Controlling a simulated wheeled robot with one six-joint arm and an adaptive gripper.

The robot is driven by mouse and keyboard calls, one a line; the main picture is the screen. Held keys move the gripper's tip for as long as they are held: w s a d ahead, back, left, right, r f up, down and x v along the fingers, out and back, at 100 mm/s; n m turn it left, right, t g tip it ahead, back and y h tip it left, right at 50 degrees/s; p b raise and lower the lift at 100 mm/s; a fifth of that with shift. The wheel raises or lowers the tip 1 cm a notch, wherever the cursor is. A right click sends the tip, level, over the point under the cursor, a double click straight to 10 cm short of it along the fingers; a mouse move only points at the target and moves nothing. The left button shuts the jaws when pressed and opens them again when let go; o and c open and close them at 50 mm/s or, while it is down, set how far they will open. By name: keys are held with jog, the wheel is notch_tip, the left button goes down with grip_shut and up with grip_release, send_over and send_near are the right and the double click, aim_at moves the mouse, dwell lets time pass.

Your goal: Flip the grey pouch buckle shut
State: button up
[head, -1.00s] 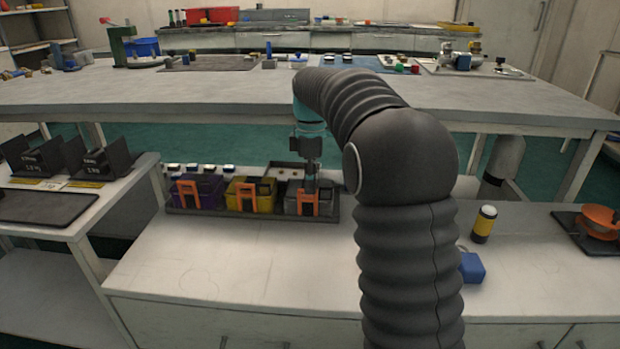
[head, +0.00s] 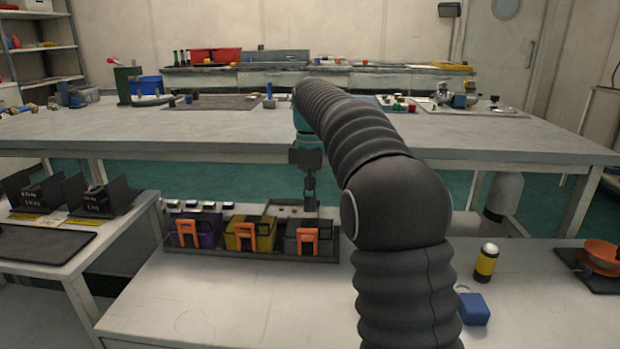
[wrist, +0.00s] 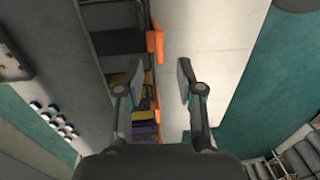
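The grey pouch (head: 293,238) sits at the right end of a dark tray (head: 255,250), with its orange buckle (head: 308,240) on its front face. In the wrist view the grey pouch (wrist: 118,42) is at upper left, and its orange buckle (wrist: 155,42) stands along its edge. I cannot tell whether the buckle is fully closed. My gripper (head: 310,203) is just above the grey pouch. In the wrist view my gripper (wrist: 159,80) has its two fingers apart with nothing between them, and the orange buckle lies beyond the gap.
A yellow pouch (head: 262,232) and a purple pouch (head: 207,230), each with an orange buckle, stand to the left in the tray. A blue block (head: 474,309) and a yellow-black cylinder (head: 485,264) are to the right. The white bench in front is clear.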

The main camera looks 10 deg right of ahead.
jog(key=shift+w+r, duration=0.15)
jog(key=shift+r, duration=1.25)
jog(key=shift+w+r, duration=0.1)
jog(key=shift+r, duration=1.3)
